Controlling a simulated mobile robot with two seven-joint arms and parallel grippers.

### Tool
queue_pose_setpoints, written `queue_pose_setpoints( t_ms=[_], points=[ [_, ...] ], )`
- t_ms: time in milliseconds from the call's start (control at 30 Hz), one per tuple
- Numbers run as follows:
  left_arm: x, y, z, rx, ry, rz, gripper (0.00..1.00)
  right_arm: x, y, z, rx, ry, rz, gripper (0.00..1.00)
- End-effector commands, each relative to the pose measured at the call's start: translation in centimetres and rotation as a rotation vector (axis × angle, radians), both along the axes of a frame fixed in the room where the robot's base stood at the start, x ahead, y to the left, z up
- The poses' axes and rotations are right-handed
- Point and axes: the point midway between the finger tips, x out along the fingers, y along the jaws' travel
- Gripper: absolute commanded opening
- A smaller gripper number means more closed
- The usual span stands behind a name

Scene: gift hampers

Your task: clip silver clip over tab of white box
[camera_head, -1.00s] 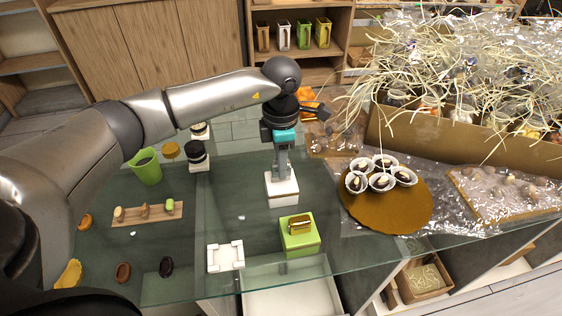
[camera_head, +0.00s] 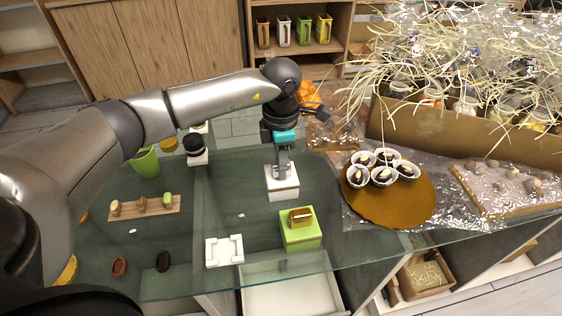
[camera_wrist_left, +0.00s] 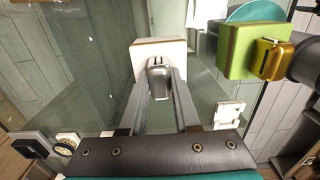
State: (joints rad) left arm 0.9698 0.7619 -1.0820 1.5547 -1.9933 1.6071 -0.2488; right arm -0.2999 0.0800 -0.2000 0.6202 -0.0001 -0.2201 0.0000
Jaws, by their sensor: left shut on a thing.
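The white box (camera_head: 283,191) stands on the glass counter, below my left gripper. It also shows in the left wrist view (camera_wrist_left: 150,45), ahead of the fingertips. My left gripper (camera_head: 283,171) points down at the top of the box. In the left wrist view, its two fingers (camera_wrist_left: 158,84) are shut on the small silver clip (camera_wrist_left: 158,75). The clip is at the box's top and overlaps it in view. The fingers and clip hide the tab, so I cannot tell whether the clip is around it. My right gripper is not in view.
A green box (camera_head: 300,234) with a gold clip (camera_head: 300,217) stands close by at the front right. A white notched holder (camera_head: 224,251) lies at the front left. A round gold board (camera_head: 388,204) with several filled cups is to the right. Glass between them is clear.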

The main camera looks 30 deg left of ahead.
Motion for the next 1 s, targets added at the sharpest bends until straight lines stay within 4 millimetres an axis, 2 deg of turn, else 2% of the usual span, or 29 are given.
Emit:
queue_pose_setpoints(
  t_ms=[33,333,667,767,1000],
  points=[
    [0.0,0.0,-0.1,0.000,0.000,0.000,0.32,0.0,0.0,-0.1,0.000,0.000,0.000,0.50],
    [0.0,0.0,0.0,0.000,0.000,0.000,0.65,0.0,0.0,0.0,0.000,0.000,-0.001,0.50],
    [0.0,0.0,0.5,0.000,-0.001,0.000,0.65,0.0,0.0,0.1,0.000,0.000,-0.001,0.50],
    [0.1,0.0,1.8,-0.001,-0.004,0.000,0.65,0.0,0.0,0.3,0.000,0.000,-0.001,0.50],
    [0.1,0.0,7.4,0.000,-0.006,0.000,0.65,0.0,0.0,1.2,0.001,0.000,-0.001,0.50]
  ],
)
